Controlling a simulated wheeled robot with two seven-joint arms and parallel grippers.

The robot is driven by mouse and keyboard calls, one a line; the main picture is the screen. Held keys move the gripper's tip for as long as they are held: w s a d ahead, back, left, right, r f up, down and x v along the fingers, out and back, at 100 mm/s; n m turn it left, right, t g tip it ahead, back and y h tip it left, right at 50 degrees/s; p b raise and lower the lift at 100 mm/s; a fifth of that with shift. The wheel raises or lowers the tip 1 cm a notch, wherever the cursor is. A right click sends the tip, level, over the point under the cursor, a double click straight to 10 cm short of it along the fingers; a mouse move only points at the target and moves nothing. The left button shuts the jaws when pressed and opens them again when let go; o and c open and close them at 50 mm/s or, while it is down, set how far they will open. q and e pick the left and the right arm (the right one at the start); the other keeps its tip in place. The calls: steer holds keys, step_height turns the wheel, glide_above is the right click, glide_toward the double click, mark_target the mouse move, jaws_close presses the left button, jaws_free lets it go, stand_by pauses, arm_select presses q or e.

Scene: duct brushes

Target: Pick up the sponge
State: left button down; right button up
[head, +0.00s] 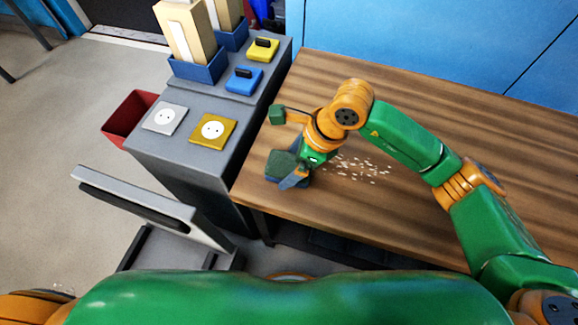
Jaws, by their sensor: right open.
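A dark green pad, which looks like the sponge (281,163), lies near the left edge of the wooden table (450,130). My right gripper (296,175) points down at it from the right side. Its jaws are open, and a grey-blue finger shows right beside the sponge. The gripper body hides part of the sponge, and I cannot tell whether they touch. My left gripper is out of view.
White crumbs (358,168) are scattered on the table right of the gripper. A grey cabinet (185,150) with sockets, switches and blue holders adjoins the table's left. A red bin (128,115) stands beyond it. The table's right is clear behind my arm.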

mark_target(291, 168)
stand_by(0.3)
steer(key=c, duration=1.2)
steer(key=shift+o, duration=0.2)
steer(key=shift+r, duration=0.2)
steer(key=r, duration=0.1)
steer(key=r+p, duration=0.1)
steer(key=r, duration=0.2)
steer(key=shift+s+a+r, duration=0.15)
steer(key=shift+s, duration=0.15)
steer(key=s+a+r, duration=0.2)
steer(key=s+r, duration=0.6)
steer(key=s, duration=0.5)
steer(key=shift+a+r+p, duration=0.35)
steer(key=shift+p, duration=0.1)
